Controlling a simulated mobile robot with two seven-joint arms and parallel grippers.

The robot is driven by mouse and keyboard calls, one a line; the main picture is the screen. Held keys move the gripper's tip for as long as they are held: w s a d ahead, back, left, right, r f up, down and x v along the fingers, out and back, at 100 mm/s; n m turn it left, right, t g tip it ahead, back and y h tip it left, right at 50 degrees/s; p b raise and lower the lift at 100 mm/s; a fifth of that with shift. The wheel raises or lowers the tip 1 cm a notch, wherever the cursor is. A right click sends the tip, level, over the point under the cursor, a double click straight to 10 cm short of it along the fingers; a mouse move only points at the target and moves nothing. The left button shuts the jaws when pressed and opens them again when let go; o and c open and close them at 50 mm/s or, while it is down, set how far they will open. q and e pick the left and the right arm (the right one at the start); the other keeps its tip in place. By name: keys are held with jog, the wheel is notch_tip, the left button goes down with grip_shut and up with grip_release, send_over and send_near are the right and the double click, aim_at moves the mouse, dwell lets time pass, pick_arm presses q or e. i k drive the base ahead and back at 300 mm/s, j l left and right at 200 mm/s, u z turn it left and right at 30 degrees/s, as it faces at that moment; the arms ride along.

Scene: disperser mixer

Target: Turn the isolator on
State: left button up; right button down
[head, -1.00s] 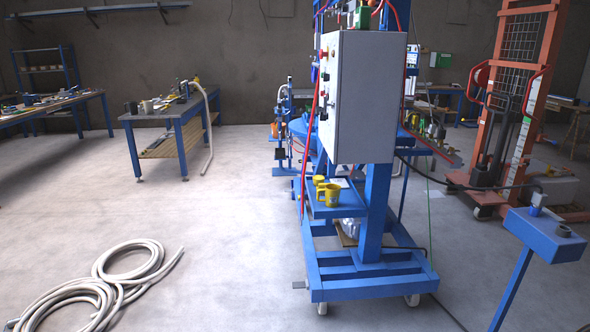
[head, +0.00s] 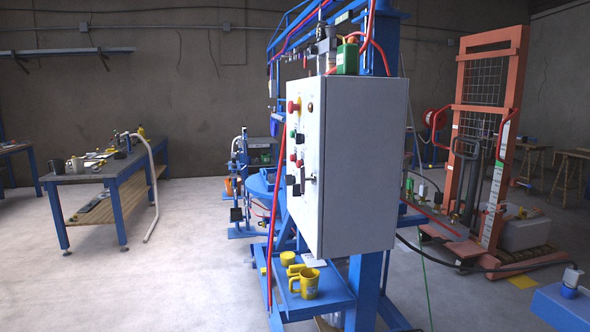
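A grey control cabinet (head: 362,165) stands on a blue wheeled frame (head: 366,290) in the middle of the head view. Its narrow control face (head: 302,150) is turned to the left and seen at a steep angle. It carries a red knob on yellow (head: 293,106), green and red buttons, and black handles or switches (head: 296,190). Which of these is the isolator, and its position, I cannot tell. Neither of my grippers is in view.
Yellow mugs (head: 306,282) stand on the frame's blue shelf (head: 325,303). A workbench (head: 110,172) is at left, an orange stacker (head: 485,150) at right. A black cable (head: 480,268) runs right to a blue stand (head: 566,306).

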aim_at(290, 179)
jog(key=i+j, duration=0.1)
jog(key=i, duration=0.2)
jog(key=i+j+z, duration=0.1)
jog(key=i, duration=0.2)
jog(key=i+j+z, duration=0.3)
jog(key=i+j, duration=0.4)
jog(key=i+j+z, duration=0.1)
jog(key=j, duration=0.35)
jog(key=i+j+z, duration=0.1)
jog(key=j, duration=0.4)
jog(key=i+j+z, duration=0.1)
jog(key=j, duration=0.35)
jog(key=i+j+z, duration=0.1)
jog(key=j, duration=0.4)
